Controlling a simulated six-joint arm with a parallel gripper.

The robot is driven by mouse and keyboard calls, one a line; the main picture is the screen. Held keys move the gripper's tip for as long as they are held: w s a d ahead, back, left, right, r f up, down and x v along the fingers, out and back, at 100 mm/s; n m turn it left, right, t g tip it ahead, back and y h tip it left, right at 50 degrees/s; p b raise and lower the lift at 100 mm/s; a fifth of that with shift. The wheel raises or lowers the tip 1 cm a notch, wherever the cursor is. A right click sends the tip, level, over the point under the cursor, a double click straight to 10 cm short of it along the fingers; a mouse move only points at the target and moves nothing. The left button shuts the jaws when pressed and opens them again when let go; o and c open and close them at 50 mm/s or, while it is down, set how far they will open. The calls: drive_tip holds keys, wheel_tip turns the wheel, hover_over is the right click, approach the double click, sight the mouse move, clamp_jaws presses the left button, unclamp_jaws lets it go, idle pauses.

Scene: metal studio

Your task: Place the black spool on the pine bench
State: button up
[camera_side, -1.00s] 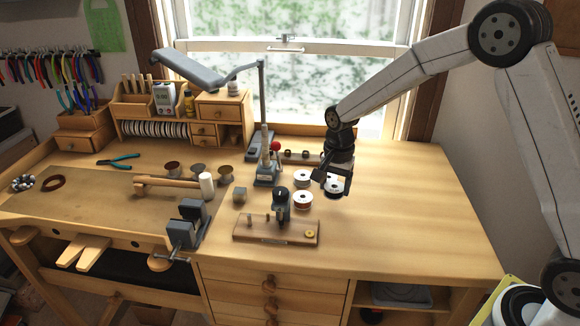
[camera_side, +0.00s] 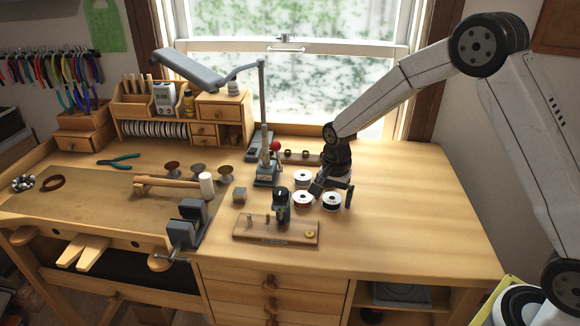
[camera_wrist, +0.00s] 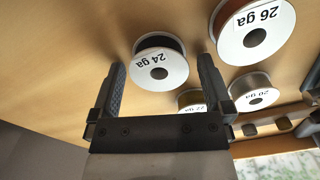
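The black spool (camera_side: 332,201) has white ends and lies flat on the pine bench (camera_side: 420,225), right of the copper-red spool. In the wrist view the black spool (camera_wrist: 160,62) shows its "24 ga" label, with dark wire at its rim. My gripper (camera_side: 332,192) is open just behind and above it, fingers spread. In the wrist view my gripper (camera_wrist: 160,80) has its fingertips apart on either side, with the spool beyond them and nothing gripped.
A copper-red spool (camera_side: 303,199) and a grey spool (camera_side: 303,177) stand close on the left. A wooden jig (camera_side: 276,231) with a dark tool is in front left. A lamp stand (camera_side: 265,120) rises behind left. The bench's right side is clear.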

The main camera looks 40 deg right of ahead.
drive_tip(key=shift+r, duration=0.1)
wheel_tip(320, 180, up, 12)
idle(0.9)
drive_tip(key=shift+s, duration=0.15)
idle(0.4)
drive_tip(key=s+f+n+t, duration=0.1)
drive_tip(key=s+f+n, duration=0.1)
drive_tip(key=s+n, duration=0.2)
drive_tip(key=s+a+f+n, duration=0.1)
drive_tip(key=s+n, duration=0.3)
drive_tip(key=s, duration=0.4)
drive_tip(key=s+f+n+t, duration=0.1)
drive_tip(key=s+f+n, duration=0.2)
drive_tip(key=s, duration=0.3)
drive_tip(key=shift+s+a+f+n+t, duration=0.25)
drive_tip(key=shift+f+n+t, duration=0.05)
drive_tip(key=shift+n, duration=0.5)
